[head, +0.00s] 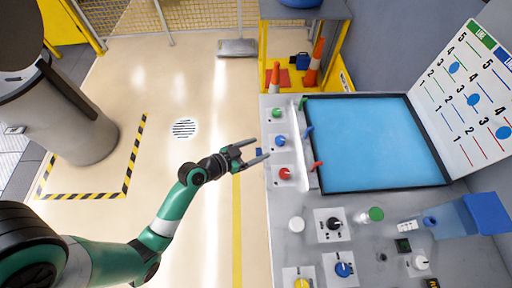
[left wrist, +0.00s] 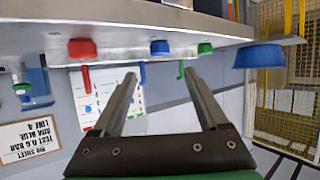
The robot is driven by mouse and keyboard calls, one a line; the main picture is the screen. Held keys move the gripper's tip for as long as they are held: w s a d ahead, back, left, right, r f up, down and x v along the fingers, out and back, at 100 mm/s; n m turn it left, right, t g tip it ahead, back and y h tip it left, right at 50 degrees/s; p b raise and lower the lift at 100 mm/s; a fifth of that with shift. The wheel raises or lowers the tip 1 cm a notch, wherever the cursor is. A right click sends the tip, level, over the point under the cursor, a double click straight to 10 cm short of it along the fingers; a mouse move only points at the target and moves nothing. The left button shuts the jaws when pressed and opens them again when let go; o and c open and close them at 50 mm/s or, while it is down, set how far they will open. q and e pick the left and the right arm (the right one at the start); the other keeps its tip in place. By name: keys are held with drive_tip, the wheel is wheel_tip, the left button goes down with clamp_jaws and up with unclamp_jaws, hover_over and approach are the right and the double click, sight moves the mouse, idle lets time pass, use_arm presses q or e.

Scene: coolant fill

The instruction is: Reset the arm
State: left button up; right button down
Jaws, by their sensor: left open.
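My left arm (head: 163,222), green and white with dark joints, reaches in from the lower left of the head view. Its left gripper (head: 261,149) is over the floor just left of the console's edge. The two grey fingers are spread apart. In the left wrist view the gripper (left wrist: 160,74) is also open, with nothing held between its fingers. A small blue piece (head: 259,152) shows between the fingertips in the head view; I cannot tell whether it touches them. My right gripper is not in view.
The grey console (head: 262,232) fills the right, with a blue panel (head: 372,140), a red knob (head: 285,173), a blue knob (head: 280,141) and a green knob (head: 277,113). A yellow-framed table (head: 335,11) and orange cones (head: 316,57) stand behind.

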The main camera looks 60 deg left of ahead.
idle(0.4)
use_arm(q)
drive_tip(key=w+d+r+m+t+h, duration=0.1)
drive_tip(key=w+d+r+m+t, duration=0.15)
drive_tip(key=w+r, duration=0.4)
drive_tip(key=w+d+r+m+t+h, duration=0.1)
drive_tip(key=w+d+r, duration=0.25)
drive_tip(key=r, duration=0.55)
drive_tip(key=d+r+m+t+h, duration=0.1)
drive_tip(key=d+r+m+t, duration=0.15)
drive_tip(key=r, duration=0.85)
drive_tip(key=d+r+m+t+h, duration=0.15)
drive_tip(key=d+r, duration=0.25)
drive_tip(key=r, duration=0.6)
drive_tip(key=s+r+n+t+y, duration=0.15)
drive_tip(key=s+r, duration=0.25)
drive_tip(key=r, duration=0.4)
drive_tip(key=s+d+r+n+t, duration=0.1)
drive_tip(key=s+r+n+t, duration=0.25)
drive_tip(key=r, duration=0.35)
drive_tip(key=s+r+n+t+y, duration=0.15)
drive_tip(key=s+r, duration=0.25)
drive_tip(key=r, duration=0.4)
wheel_tip(320, 180, up, 28)
drive_tip(key=p, duration=2.9)
drive_tip(key=shift+d+r+h, duration=0.15)
drive_tip(key=shift+r+h, duration=0.1)
drive_tip(key=shift+h, duration=0.2)
